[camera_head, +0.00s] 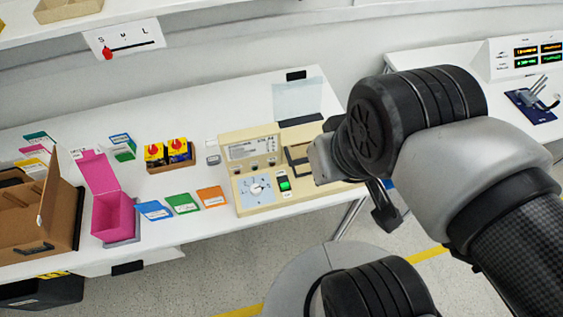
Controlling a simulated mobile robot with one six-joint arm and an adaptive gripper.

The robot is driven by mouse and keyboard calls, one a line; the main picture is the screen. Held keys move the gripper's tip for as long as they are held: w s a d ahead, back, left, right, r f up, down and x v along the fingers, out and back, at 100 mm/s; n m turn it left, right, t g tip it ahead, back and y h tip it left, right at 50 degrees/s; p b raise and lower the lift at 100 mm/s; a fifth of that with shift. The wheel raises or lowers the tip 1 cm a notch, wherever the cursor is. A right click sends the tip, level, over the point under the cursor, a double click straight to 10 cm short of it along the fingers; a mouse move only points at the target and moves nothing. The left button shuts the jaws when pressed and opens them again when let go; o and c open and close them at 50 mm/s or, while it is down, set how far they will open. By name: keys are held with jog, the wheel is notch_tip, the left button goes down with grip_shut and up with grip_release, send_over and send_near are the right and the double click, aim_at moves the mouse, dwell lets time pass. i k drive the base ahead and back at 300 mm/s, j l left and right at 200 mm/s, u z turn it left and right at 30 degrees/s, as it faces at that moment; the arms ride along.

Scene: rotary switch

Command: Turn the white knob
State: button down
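The white knob (257,188) sits on a light blue dial plate at the front left of a beige device (243,205) on the white table. A switch with a green lit part is just right of the dial. My gripper (385,211) shows only in part, as a dark finger below my wrist. It is to the right of the device in the picture, apart from the knob. My wrist covers the device's right side. Whether the fingers are open or shut is hidden.
Blue, green and orange cards (184,203) lie left of the device. A pink open box (112,215) and a brown carton (35,222) stand farther left. The table's front edge is close to the device.

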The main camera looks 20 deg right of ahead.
aim_at(256, 189)
jog(key=k+u, duration=0.2)
jog(key=u, duration=0.3)
jog(key=k+j+u, duration=0.15)
jog(key=u, duration=0.35)
jog(key=z, duration=1.2)
jog(key=i+j+u, duration=0.1)
jog(key=j+u, duration=0.25)
jog(key=i+j+u, duration=0.1)
jog(key=u, duration=0.3)
jog(key=i+l, duration=0.05)
